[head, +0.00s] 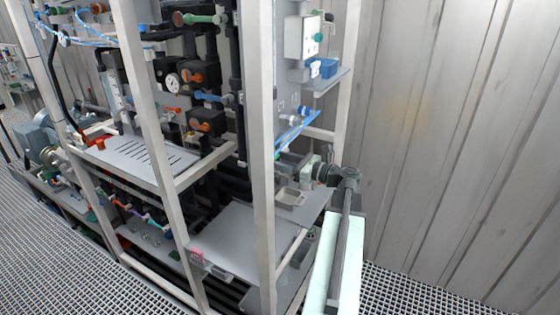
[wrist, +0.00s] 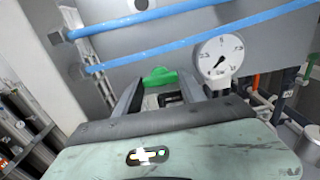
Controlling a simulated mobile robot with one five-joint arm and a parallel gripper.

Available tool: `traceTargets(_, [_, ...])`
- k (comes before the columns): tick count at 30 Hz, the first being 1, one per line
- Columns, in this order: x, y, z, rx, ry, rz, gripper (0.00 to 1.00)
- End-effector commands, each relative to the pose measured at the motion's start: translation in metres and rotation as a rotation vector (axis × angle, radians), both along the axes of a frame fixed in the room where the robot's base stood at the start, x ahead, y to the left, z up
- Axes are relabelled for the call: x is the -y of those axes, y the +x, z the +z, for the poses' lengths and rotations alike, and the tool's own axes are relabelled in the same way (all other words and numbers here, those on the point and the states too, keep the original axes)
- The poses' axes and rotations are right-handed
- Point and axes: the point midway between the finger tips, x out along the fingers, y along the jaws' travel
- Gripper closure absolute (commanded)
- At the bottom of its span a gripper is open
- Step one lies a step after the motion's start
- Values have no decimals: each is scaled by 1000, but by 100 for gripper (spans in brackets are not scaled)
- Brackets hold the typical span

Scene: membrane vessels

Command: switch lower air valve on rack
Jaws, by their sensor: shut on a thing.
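In the wrist view, a green valve handle (wrist: 160,76) sits on the grey panel, below two blue tubes. My gripper (wrist: 161,88) reaches up to it, with one dark finger on each side of the handle, and is shut on it. The handle's lower part and the valve body are partly hidden behind my gripper. In the head view, my arm extends up on the right, and its end is at the rack's right side, near the lower end of the blue tubes (head: 295,132). The valve handle cannot be made out there.
A round white gauge (wrist: 220,55) is close to the right of the valve. The rack's white frame post (head: 262,150) stands left of my arm. A grey shelf (head: 240,238) is lower in the rack. A corrugated wall (head: 450,130) is to the right, with grating floor before it.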

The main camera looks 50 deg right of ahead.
Motion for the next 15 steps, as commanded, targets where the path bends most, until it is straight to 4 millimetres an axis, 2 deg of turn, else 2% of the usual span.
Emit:
traceTargets(8, [0,0,0,24,-99,2,93])
traceTargets(15, [0,-1,0,72,-290,1,93])
